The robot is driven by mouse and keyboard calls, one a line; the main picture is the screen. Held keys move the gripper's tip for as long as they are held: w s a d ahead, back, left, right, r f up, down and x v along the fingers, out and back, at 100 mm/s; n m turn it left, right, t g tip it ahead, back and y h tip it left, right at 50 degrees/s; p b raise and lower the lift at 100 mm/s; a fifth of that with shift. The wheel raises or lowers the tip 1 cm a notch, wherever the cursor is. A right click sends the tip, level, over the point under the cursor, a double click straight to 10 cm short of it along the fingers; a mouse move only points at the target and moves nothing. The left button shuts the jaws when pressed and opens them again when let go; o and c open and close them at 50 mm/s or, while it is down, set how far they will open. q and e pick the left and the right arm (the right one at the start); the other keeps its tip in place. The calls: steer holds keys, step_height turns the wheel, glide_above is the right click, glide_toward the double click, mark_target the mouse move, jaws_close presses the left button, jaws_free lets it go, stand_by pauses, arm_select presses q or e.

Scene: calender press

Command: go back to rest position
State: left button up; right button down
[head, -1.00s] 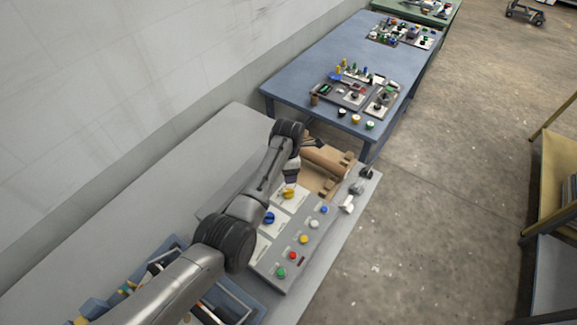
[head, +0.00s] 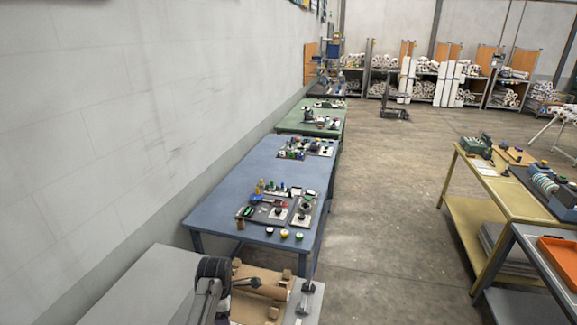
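My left arm shows at the bottom of the head view, with its dark wrist joint up. My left gripper (head: 247,283) is small and dark beside the brown roller (head: 268,291) of the press on the grey bench (head: 140,287). Whether its fingers are apart, or touch the roller, I cannot tell. The button panel lies below the picture's edge. My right gripper is not in view.
A blue table (head: 232,203) with control boxes and buttons stands beyond the bench. A green table (head: 293,122) is behind it. A yellow table (head: 487,178) and an orange tray (head: 560,254) are at right. The concrete floor (head: 390,215) between is clear.

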arm_select(q)
steer(key=w+a+r+m+t, duration=0.15)
steer(key=r+m+t, duration=0.25)
steer(key=r+m, duration=0.5)
steer(key=w+d+r+m+t, duration=0.1)
steer(key=w+r+m+t, duration=0.2)
steer(key=r+m, duration=0.55)
steer(key=s+a+r+m+t+p, duration=0.2)
steer(key=s+r+t, duration=0.2)
steer(key=s+r, duration=0.45)
steer(key=s+f+g+p, duration=0.2)
steer(key=s+f, duration=0.4)
steer(key=s, duration=0.7)
steer(key=s+f+m+g+p, duration=0.1)
steer(key=s+f+g+p, duration=0.2)
steer(key=s+f, duration=0.4)
steer(key=s+f+m+g+p, duration=0.1)
steer(key=s+f, duration=0.5)
steer(key=s, duration=1.5)
steer(key=shift+s+d+f+g+p, duration=0.15)
steer(key=shift+s+f+g+p, duration=0.2)
steer(key=shift+g+p, duration=0.6)
